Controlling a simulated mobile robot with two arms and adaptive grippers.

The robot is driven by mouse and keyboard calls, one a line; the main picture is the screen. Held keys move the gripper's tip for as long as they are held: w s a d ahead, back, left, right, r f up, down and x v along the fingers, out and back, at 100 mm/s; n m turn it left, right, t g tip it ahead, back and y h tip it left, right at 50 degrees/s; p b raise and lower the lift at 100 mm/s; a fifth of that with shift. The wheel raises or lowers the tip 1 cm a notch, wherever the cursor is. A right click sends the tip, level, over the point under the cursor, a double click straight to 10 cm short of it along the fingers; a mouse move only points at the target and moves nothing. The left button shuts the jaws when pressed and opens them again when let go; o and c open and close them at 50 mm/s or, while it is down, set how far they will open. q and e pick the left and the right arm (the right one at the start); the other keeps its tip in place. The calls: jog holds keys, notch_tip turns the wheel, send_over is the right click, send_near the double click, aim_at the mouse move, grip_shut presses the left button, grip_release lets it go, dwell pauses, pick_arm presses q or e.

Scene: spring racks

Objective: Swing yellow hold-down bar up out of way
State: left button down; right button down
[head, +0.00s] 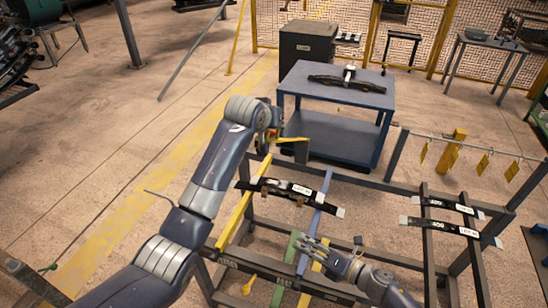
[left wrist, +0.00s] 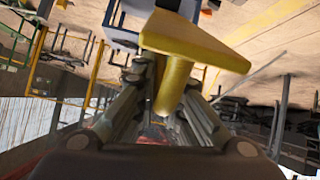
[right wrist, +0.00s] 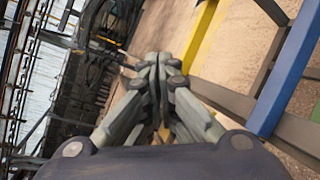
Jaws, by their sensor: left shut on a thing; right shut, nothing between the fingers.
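The yellow hold-down bar (head: 308,139) shows in the head view at the upper end of my left arm, reaching right from my left gripper (head: 268,142). In the left wrist view the bar (left wrist: 195,40) is a flat yellow plate with a round yellow grip (left wrist: 174,85) below it. My left gripper (left wrist: 172,100) is shut on this grip. The bar's hinge cannot be made out. My right gripper (head: 308,243) is shut and empty, low over the rack's front part. In the right wrist view its fingers (right wrist: 158,65) are together.
A dark leaf spring (head: 290,190) lies across the rack's yellow rail (head: 235,215) and blue rail (head: 316,218). More springs (head: 440,228) lie on the right rails. A blue cart (head: 340,93) with another spring stands behind. Yellow tags (head: 483,164) hang at right.

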pick_arm(q)
jog(key=shift+d, duration=0.2)
pick_arm(e)
jog(key=w+a+r+n+g+y, duration=0.1)
jog(key=w+r+n+y, duration=0.15)
jog(key=r, duration=0.65)
jog(key=w+r+n+y, duration=0.1)
jog(key=r+n+y, duration=0.3)
jog(key=r, duration=0.6)
jog(key=w+a+r, duration=0.5)
jog(key=w+a, duration=0.1)
jog(key=a, duration=0.2)
jog(key=shift+w, duration=0.2)
jog(key=shift+r+h, duration=0.1)
jog(key=shift+h, duration=0.15)
